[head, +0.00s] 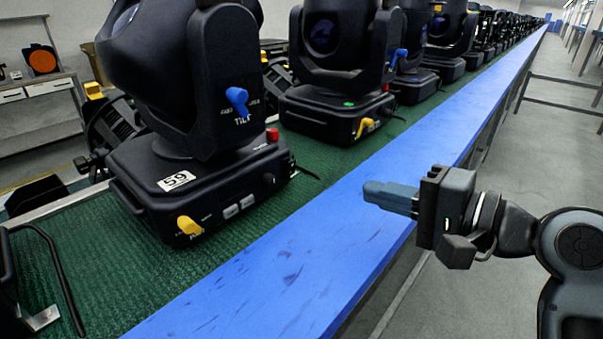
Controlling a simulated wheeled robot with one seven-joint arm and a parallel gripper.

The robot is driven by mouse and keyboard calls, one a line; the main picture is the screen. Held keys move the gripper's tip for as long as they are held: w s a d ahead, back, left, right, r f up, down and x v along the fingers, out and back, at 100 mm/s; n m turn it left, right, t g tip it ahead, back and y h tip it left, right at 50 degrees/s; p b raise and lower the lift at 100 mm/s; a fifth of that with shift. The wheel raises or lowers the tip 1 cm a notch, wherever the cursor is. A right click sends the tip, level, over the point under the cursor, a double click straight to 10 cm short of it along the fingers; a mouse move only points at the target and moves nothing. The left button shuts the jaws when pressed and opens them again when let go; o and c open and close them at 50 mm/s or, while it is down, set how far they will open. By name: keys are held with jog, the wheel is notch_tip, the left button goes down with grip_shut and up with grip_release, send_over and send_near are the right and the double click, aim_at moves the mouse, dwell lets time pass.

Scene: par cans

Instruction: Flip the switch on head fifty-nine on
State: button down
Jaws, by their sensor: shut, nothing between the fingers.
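Head fifty-nine (205,155) is a black moving-head light at the left, upright on the green mat, with a white "59" label (177,181) on its base. A blue lever (237,100) marked TILT is on its yoke arm. A yellow lever (188,226) is low on the base, beside small unreadable lettering. Two pale rectangular fittings (239,206) and a dark knob (268,180) are on the same face; a red part (272,134) stands at the base's corner. I cannot tell which is the switch. My gripper (388,195) is shut and empty, pointing left above the blue rail, apart from the head.
A blue rail (290,275) runs along the bench edge between the mat and the aisle. A second head (335,105) with blue and yellow levers stands behind, and several more recede beyond. A black frame (45,270) is at near left.

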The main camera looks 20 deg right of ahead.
aim_at(291, 162)
jog(key=x, duration=0.9)
jog(key=r+p+x, duration=0.1)
jog(key=x, duration=0.3)
jog(key=shift+w+a, duration=0.3)
jog(key=shift+w, duration=0.1)
jog(key=shift+r, duration=0.1)
jog(key=shift+w+a+r+p, duration=0.15)
jog(key=shift+r+p, duration=0.15)
jog(key=shift+p, duration=0.55)
jog(key=shift+w+r+g+h+p, duration=0.2)
jog(key=shift+g+h+p, duration=0.15)
jog(key=shift+p, duration=0.85)
jog(key=shift+f, duration=0.35)
jog(key=shift+b+v, duration=0.55)
jog(key=shift+v, duration=3.35)
